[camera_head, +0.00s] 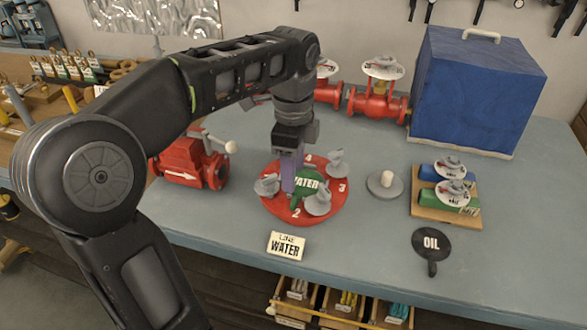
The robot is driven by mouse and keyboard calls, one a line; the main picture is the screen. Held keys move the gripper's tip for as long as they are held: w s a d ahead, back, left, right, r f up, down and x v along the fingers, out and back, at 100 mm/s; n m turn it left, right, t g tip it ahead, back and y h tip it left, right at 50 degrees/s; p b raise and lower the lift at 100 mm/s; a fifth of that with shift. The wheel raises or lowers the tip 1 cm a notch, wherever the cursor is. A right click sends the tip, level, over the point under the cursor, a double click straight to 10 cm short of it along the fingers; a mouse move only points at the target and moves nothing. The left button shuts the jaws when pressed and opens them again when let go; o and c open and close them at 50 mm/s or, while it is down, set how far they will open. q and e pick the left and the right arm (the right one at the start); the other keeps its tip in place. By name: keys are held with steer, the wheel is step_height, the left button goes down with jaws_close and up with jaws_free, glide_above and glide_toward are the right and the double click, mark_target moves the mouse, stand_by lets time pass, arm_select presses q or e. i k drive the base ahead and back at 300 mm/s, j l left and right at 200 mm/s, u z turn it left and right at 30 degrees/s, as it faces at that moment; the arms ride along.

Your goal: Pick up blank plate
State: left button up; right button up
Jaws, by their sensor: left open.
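A grey round plate with a white knob (385,184) lies flat on the bench, right of the red disc; it shows no lettering and may be the blank plate. A black paddle-shaped plate marked OIL (432,243) lies nearer the front right. A green piece marked WATER (306,186) sits in the middle of a red round disc (330,208) that carries several grey knobs and numbers. My left gripper (292,188) points down over the red disc beside the green piece and is open; its fingers partly hide the green piece, and contact cannot be told. My right gripper is out of view.
A LINE WATER card (286,246) stands in front of the red disc. Red valves (380,95) stand behind, and a red block (190,163) is at left. A wooden board (447,210) and a blue covered box (470,90) are at right.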

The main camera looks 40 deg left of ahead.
mark_target(386, 185)
steer(key=k, duration=1)
